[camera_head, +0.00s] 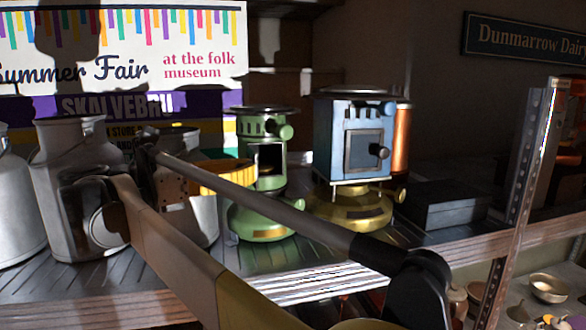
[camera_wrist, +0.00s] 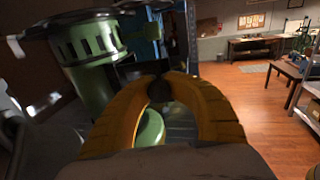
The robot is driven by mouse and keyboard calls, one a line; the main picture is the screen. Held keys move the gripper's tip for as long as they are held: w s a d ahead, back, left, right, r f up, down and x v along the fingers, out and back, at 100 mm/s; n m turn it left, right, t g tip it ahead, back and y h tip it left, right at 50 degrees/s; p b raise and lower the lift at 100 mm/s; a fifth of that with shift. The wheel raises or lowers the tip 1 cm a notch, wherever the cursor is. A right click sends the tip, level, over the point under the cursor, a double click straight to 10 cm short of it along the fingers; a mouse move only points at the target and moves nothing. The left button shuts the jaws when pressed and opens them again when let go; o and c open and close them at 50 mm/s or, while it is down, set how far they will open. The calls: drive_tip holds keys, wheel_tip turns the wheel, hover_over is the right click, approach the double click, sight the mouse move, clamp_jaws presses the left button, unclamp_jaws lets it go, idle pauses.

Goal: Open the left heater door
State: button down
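The left heater (camera_head: 262,215) is green and stands on the shelf; it also shows at the left of the wrist view (camera_wrist: 88,55). Its front opening (camera_head: 271,162) is uncovered and dark inside. A dark green patch (camera_head: 213,155) left of the opening looks like its door swung outward, mostly hidden behind my gripper. My yellow gripper (camera_head: 248,180) is at the left of the opening. In the wrist view my gripper (camera_wrist: 162,84) has its fingers curved together around a small dark round knob (camera_wrist: 159,91), apparently the door's.
A blue heater (camera_head: 352,140) with a shut door and dark knob stands close on the right. Milk cans (camera_head: 70,180) stand at the left. A metal shelf post (camera_head: 523,180) rises at the right. A dark box (camera_head: 440,205) lies beside the blue heater.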

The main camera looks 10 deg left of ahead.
drive_tip(key=shift+r, duration=0.25)
drive_tip(key=c, duration=1.3)
unclamp_jaws()
drive_tip(key=shift+s+a, duration=0.1)
drive_tip(key=shift+s, duration=0.1)
drive_tip(key=shift+o, duration=0.6)
drive_tip(key=shift+s, duration=0.25)
drive_tip(key=shift+w+f, duration=0.1)
drive_tip(key=shift+w, duration=0.15)
drive_tip(key=v, duration=0.7)
drive_tip(key=shift+s, duration=0.25)
drive_tip(key=shift+a, duration=0.15)
